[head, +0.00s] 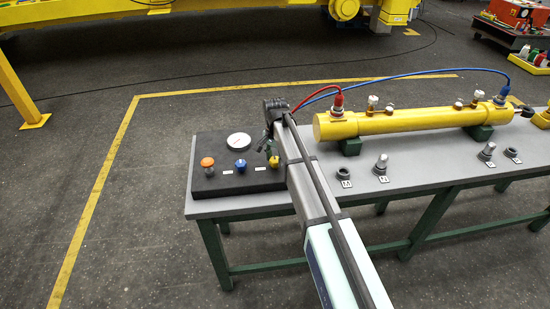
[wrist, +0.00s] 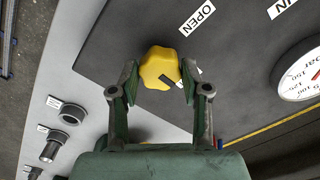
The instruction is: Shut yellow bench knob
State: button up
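The yellow knob (wrist: 158,68) sits on the dark panel of the bench, with a short dark mark on its face. It also shows in the head view (head: 274,161), low beside my gripper. A white label reading OPEN (wrist: 198,18) lies up and right of it. Another white label is partly hidden behind the right finger. My gripper (wrist: 157,78) has one finger on each side of the knob. The right fingertip looks very close to or touching it; a small gap seems to show at the left fingertip.
The panel (head: 215,184) also carries an orange knob (head: 207,162), a blue knob (head: 241,165) and a round white gauge (head: 238,142). A yellow cylinder (head: 400,121) with red and blue hoses lies to the right. Several small fittings stand on the grey bench top (head: 440,160).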

aim_at(275, 160)
jog(key=shift+o, duration=1.4)
notch_tip(275, 160, up, 12)
